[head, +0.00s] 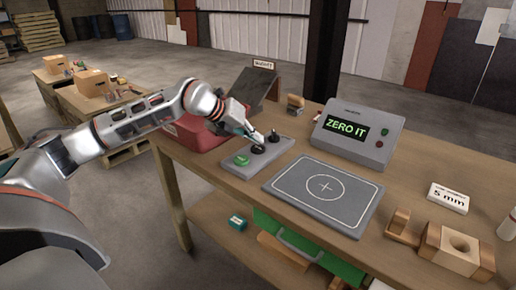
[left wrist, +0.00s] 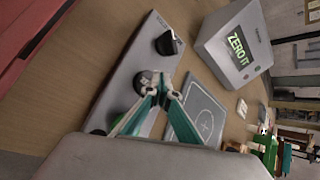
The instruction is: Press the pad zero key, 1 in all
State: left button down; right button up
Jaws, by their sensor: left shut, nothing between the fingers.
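A grey key panel (head: 226,164) lies on the workbench, left of the square pad (head: 292,186). It carries a green key (head: 242,159) at its near end and dark knob-like keys behind it, the far one (head: 273,137) standing clear. My left gripper (head: 261,139) is shut and empty, its tips low over the middle dark key. In the left wrist view its teal fingers (left wrist: 164,90) come together beside the middle dark key (left wrist: 148,78). The far dark key (left wrist: 168,43) is apart from them. Contact cannot be told.
A grey display box (head: 360,135) reading "ZERO IT" stands behind the pad. A red case (head: 192,136) and a dark sloped stand (head: 254,88) lie left and behind. Wooden blocks (head: 452,249) and a "5 mm" block (head: 448,197) sit at the right.

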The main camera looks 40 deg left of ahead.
pick_arm(q)
jog(key=shift+f, duration=0.35)
jog(key=shift+f, duration=0.5)
pick_arm(e)
jog(key=shift+s+f, duration=0.1)
jog(key=shift+f, duration=0.15)
dwell(0.6)
pick_arm(q)
jog(key=shift+r, duration=0.1)
pick_arm(e)
jog(key=shift+r, duration=0.1)
pick_arm(q)
jog(key=shift+r+p, duration=0.45)
jog(key=shift+r, duration=0.4)
jog(key=shift+f, duration=0.1)
pick_arm(e)
jog(key=shift+w+r, duration=0.25)
jog(key=shift+r, duration=0.25)
jog(key=shift+w+r, duration=0.25)
jog(key=shift+r, duration=0.2)
